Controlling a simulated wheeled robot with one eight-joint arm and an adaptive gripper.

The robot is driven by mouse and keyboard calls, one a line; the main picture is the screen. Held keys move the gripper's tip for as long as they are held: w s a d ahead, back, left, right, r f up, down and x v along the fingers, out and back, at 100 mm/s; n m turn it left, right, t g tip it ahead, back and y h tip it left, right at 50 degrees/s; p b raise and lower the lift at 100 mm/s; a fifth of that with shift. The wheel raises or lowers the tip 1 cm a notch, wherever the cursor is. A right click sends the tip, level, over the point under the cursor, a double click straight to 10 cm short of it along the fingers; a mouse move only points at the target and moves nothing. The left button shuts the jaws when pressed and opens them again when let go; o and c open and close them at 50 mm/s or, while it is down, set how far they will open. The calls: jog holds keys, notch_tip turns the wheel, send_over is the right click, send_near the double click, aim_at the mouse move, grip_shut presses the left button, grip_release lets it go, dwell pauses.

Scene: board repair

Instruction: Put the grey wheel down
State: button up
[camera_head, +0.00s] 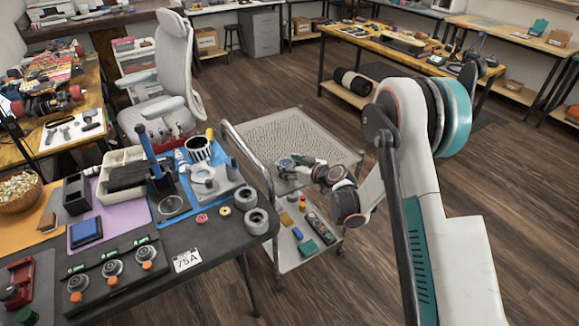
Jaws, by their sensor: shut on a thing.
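My gripper (291,162) is at the end of my arm, over the near left part of the cart's grey textured top. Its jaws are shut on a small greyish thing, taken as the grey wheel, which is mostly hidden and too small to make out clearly. Two other grey wheels stand at the right edge of the dark workbench: a near one (257,222) and one behind it (244,198). My gripper is to the right of the workbench, apart from these two wheels.
The metal cart (318,135) has a broad bare top and a lower shelf with several small parts. The dark workbench (215,246) is crowded with tools, mats and a white bin (112,163). A grey chair (172,60) stands behind it. Wooden floor is open to the right.

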jog(key=shift+f, duration=0.15)
jog(key=o, duration=1.1)
